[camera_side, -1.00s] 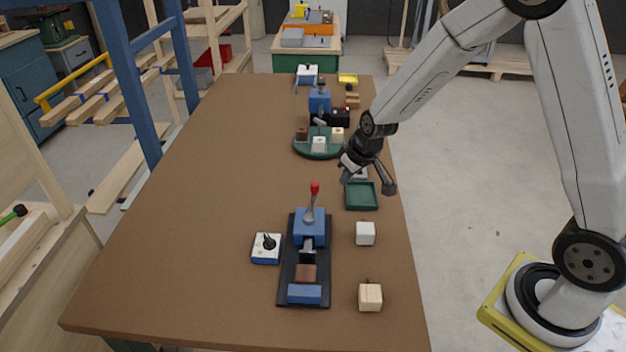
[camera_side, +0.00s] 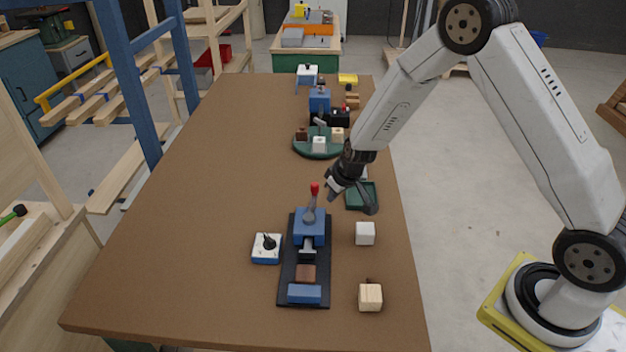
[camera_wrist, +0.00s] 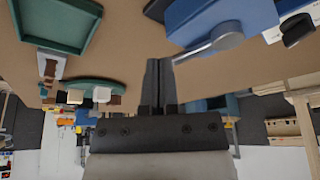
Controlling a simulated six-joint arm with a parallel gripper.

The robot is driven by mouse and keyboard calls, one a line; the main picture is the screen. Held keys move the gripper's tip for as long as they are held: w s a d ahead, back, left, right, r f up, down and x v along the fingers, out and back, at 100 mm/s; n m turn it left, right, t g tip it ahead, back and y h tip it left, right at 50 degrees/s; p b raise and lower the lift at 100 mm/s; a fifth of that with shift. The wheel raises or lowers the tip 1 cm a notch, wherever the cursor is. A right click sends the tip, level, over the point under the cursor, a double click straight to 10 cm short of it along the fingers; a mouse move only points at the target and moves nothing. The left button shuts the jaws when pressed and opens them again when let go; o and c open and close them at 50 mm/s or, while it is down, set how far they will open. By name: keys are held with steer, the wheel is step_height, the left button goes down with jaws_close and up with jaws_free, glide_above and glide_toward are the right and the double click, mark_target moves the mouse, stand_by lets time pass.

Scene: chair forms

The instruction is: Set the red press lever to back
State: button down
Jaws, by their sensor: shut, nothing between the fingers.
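The press lever has a red knob (camera_side: 314,188) on a grey shaft (camera_side: 310,207) and stands nearly upright from a blue block (camera_side: 309,230). That block sits on a black base (camera_side: 289,270), with a brown block (camera_side: 306,273) and a blue end block (camera_side: 304,293) in front. My gripper (camera_side: 368,206) is shut and empty, above the table to the right of the lever and apart from it in the side view. In the wrist view my shut fingers (camera_wrist: 158,75) overlap the end of the grey shaft (camera_wrist: 208,46); the red knob is hidden there.
A green tray (camera_side: 362,203) lies beneath my gripper. A white cube (camera_side: 365,233) and a pale wooden block (camera_side: 370,297) stand right of the press. A white-and-blue switch box (camera_side: 266,249) stands to its left. The table's left side is clear.

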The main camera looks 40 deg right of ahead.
mark_target(315, 186)
steer(key=shift+w, duration=1.7)
steer(key=shift+w+a, duration=0.1)
steer(key=shift+w+a, duration=0.25)
steer(key=shift+w, duration=0.65)
steer(key=shift+r, duration=0.1)
steer(key=shift+s, duration=0.1)
steer(key=s, duration=0.4)
steer(key=shift+d, duration=0.35)
steer(key=v, duration=0.9)
steer(key=shift+s+d+r, duration=0.25)
steer(key=shift+s+r, duration=0.05)
steer(key=shift+s, duration=0.05)
